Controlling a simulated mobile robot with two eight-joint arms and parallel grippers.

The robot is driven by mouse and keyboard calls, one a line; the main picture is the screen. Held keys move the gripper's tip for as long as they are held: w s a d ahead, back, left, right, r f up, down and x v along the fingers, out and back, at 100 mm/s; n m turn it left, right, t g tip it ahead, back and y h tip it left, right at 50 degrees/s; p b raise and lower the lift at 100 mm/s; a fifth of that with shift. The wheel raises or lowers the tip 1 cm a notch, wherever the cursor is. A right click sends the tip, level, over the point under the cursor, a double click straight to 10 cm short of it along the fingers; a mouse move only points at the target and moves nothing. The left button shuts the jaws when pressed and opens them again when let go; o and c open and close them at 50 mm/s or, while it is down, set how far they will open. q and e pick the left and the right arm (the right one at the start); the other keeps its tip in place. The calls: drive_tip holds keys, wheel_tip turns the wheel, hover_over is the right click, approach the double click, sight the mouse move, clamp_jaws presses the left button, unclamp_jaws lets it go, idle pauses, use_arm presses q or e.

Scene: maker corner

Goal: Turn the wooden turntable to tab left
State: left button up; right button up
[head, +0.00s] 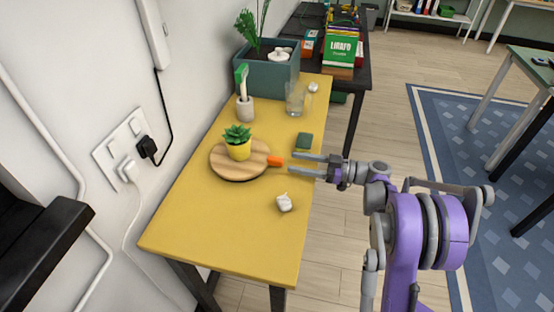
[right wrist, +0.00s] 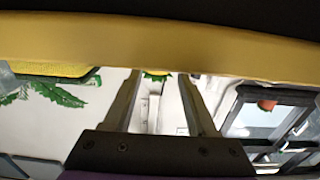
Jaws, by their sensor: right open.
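The round wooden turntable (head: 222,170) lies on the yellow table with a small potted plant in a yellow pot (head: 238,152) on it. Its orange tab (head: 275,160) points right, toward my right arm. My right gripper (head: 292,162) is open, with its two fingers just right of the tab, one on the far side and one on the near side of its line. I see no clear contact. In the right wrist view the two fingers (right wrist: 160,90) stand apart with nothing visible between them that I can tell is the tab. My left gripper is not in view.
On the yellow table (head: 190,225) are a white lumpy object (head: 284,203), a green sponge-like block (head: 304,141), a clear glass (head: 295,98), a holder with a green-topped tool (head: 245,108) and a teal planter box (head: 265,77). The near table end is clear.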

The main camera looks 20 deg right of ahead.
sight(278, 159)
drive_tip(key=x, duration=0.6)
drive_tip(key=shift+w+a, duration=0.1)
drive_tip(key=shift+a, duration=0.05)
drive_tip(key=shift+c, duration=0.3)
clamp_jaws()
idle(1.0)
